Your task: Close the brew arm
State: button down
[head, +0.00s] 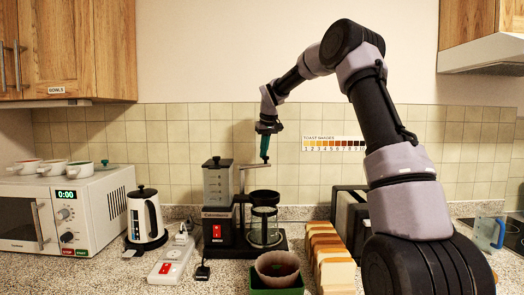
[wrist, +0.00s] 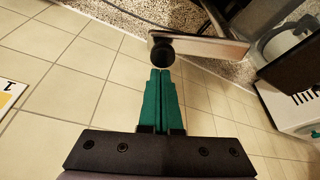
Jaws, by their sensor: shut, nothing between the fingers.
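The coffee maker (head: 220,215) stands on the counter, with a grey water tank, a glass carafe (head: 264,228) and a black filter basket (head: 264,198). Its brew arm (head: 250,166) is a thin silver bar that sticks out to the right at the top of a post, above the basket. In the wrist view the brew arm (wrist: 212,47) ends in a round black knob (wrist: 161,53). My gripper (head: 264,160) points down at that end; its green fingers (wrist: 160,72) are shut and empty, right beside the knob. I cannot tell whether they touch it.
A white kettle (head: 145,216) and microwave (head: 55,212) stand left. A power strip (head: 172,262) lies in front. A green box with a brown filter (head: 277,266) stands before the carafe. Bread slices (head: 330,255) and a toaster (head: 347,215) are right. The wall (head: 180,150) is close behind.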

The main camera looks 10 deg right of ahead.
jog(key=shift+s, duration=0.1)
dwell(0.4)
jog(key=shift+s+d+m, duration=0.15)
jog(key=shift+s+m, duration=0.05)
jog(key=shift+m, duration=0.2)
jog(key=shift+s, duration=0.15)
jog(key=s+m, duration=0.1)
jog(key=s+m+h, duration=0.1)
jog(key=shift+d+m, duration=0.2)
jog(key=shift+m, duration=0.1)
jog(key=s+a+m+g+h, duration=0.1)
jog(key=s+m+h, duration=0.1)
jog(key=s+m, duration=0.5)
jog(key=shift+a, duration=0.4)
